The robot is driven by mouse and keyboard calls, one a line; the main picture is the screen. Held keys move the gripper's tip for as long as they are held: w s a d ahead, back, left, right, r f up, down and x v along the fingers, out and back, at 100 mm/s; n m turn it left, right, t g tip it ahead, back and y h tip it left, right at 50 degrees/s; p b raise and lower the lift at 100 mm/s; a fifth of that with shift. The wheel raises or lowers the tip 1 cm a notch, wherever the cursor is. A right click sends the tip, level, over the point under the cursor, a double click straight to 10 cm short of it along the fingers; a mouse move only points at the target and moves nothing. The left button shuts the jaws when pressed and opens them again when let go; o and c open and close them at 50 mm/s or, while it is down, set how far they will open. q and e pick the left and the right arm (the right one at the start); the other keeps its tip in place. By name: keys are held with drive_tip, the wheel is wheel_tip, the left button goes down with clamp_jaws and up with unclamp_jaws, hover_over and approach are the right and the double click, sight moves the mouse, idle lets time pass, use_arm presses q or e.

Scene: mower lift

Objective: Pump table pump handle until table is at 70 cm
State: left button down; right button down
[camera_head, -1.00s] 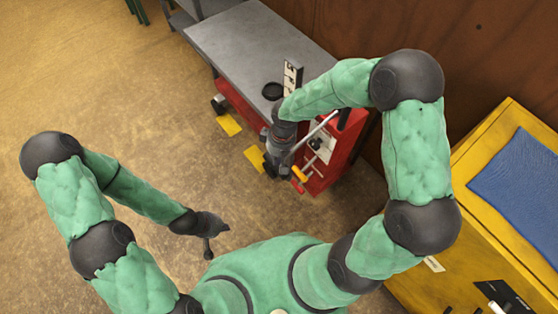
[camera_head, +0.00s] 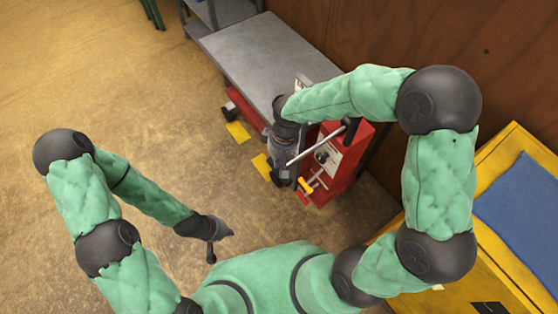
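The lift table has a grey top (camera_head: 250,65) and a red body (camera_head: 345,170) at its right end. A metal bar (camera_head: 318,143) with a black end (camera_head: 351,129) slants across the red body. A short lever with a yellow-orange end (camera_head: 305,185) sits low on it. My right gripper (camera_head: 284,178) points down in front of the red body, by the bar's lower left end. My arm hides part of it, and its grip cannot be made out. A white height scale (camera_head: 302,84) is mostly hidden behind my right arm. My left gripper (camera_head: 220,241) hangs empty, fingers apart, over the floor.
A yellow cabinet (camera_head: 520,145) with a blue mat (camera_head: 525,205) stands at the right. A brown wall (camera_head: 440,40) runs behind the table. Yellow floor marks (camera_head: 238,132) lie beside the table. The floor (camera_head: 90,90) at the left is clear.

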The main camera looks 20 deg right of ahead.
idle(0.3)
drive_tip(key=w+d+r+p, duration=0.1)
drive_tip(key=d+r+p, duration=0.2)
drive_tip(key=r+p, duration=0.6)
wheel_tip(320, 180, up, 3)
drive_tip(key=shift+f, duration=0.1)
drive_tip(key=shift+f, duration=0.15)
drive_tip(key=f+b, duration=0.1)
drive_tip(key=f, duration=0.3)
drive_tip(key=a+f+b, duration=0.1)
drive_tip(key=f, duration=0.4)
drive_tip(key=f+b, duration=0.2)
drive_tip(key=f, duration=0.2)
drive_tip(key=shift+s+a+f, duration=0.25)
drive_tip(key=shift+a+f, duration=0.05)
drive_tip(key=shift+a, duration=0.05)
